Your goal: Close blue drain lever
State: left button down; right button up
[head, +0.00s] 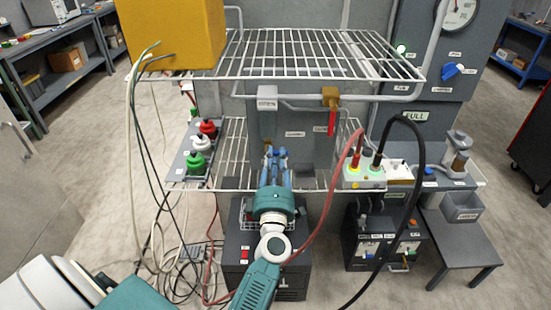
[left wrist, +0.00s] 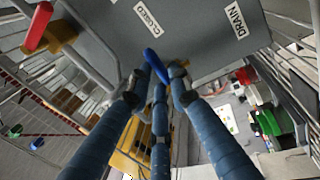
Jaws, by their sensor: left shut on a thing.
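The blue drain lever (left wrist: 156,66) shows in the left wrist view, in front of a grey panel with labels DRAIN (left wrist: 235,20) and CLOSED (left wrist: 145,18). My left gripper (left wrist: 158,75) has its blue fingers closed around the lever, with its upper end showing between the fingertips. In the head view my left gripper (head: 275,158) reaches forward to the grey panel below the wire shelf. The lever is mostly hidden behind the fingers there. My right gripper is not in view.
A red lever (head: 332,123) hangs from a brass valve (head: 330,97) right of the gripper; it also shows in the left wrist view (left wrist: 38,27). A white wire shelf (head: 320,52) lies above. A red hose (head: 330,195) and a black hose (head: 420,160) loop at right. Loose cables hang at left.

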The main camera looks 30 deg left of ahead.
pick_arm(q)
jog(key=shift+d+f, duration=0.1)
jog(key=shift+f, duration=0.4)
jog(key=c, duration=1.6)
grip_release()
jog(key=shift+r, duration=0.15)
jog(key=shift+a+r, duration=0.1)
jog(key=shift+a, duration=0.1)
